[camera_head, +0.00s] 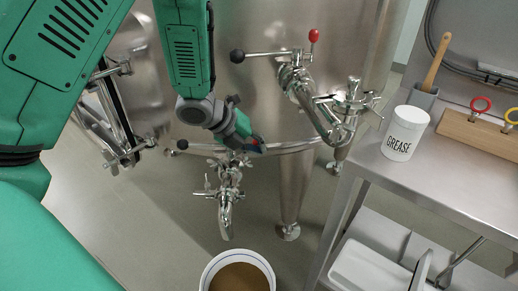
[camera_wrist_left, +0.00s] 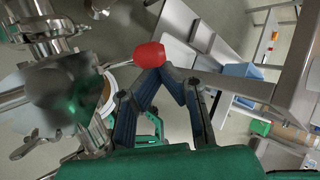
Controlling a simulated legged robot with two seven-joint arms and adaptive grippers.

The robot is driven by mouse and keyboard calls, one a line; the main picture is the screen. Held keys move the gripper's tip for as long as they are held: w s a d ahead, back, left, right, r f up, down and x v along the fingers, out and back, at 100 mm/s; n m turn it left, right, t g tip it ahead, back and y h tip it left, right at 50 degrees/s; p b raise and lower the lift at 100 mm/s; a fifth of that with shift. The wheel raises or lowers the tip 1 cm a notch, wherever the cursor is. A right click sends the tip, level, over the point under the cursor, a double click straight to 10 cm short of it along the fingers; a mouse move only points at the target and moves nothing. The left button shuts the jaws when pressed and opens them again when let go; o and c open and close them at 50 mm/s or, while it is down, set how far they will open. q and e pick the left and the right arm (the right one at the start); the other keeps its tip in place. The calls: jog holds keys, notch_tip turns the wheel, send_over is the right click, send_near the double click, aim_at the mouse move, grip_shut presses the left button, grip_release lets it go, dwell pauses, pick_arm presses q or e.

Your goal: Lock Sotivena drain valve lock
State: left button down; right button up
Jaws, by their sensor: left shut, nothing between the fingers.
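My left gripper (camera_head: 258,148) is in front of the vat's lower rim, just above the drain valve (camera_head: 229,180). In the left wrist view its fingers (camera_wrist_left: 158,72) are together at the tips with nothing between them. A red knob (camera_wrist_left: 149,54) on a thin metal rod lies at the fingertips; I cannot tell whether they touch it. The rod leads left to the shiny valve fittings (camera_wrist_left: 50,90). In the head view the gripper mostly hides this knob. My right gripper is not in view.
The steel vat (camera_head: 270,90) stands behind, with an upper valve that has a red-knobbed lever (camera_head: 314,37) and a black-knobbed lever (camera_head: 238,56). A bucket (camera_head: 238,262) stands on the floor below. A steel table (camera_head: 370,155) with a grease tub (camera_head: 404,133) is at right.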

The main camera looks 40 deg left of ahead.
pick_arm(q)
jog(key=shift+s+a+t+h, duration=0.1)
jog(key=shift+a+t+h, duration=0.25)
jog(key=shift+a, duration=0.25)
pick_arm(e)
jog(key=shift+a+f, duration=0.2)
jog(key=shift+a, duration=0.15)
pick_arm(q)
jog(key=shift+d+r+h+b, duration=0.2)
jog(key=shift+h+b, duration=0.25)
jog(key=shift+b, duration=0.05)
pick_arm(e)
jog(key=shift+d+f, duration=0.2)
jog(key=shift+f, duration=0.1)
pick_arm(q)
jog(key=shift+s+a+t, duration=0.1)
jog(key=shift+t, duration=0.25)
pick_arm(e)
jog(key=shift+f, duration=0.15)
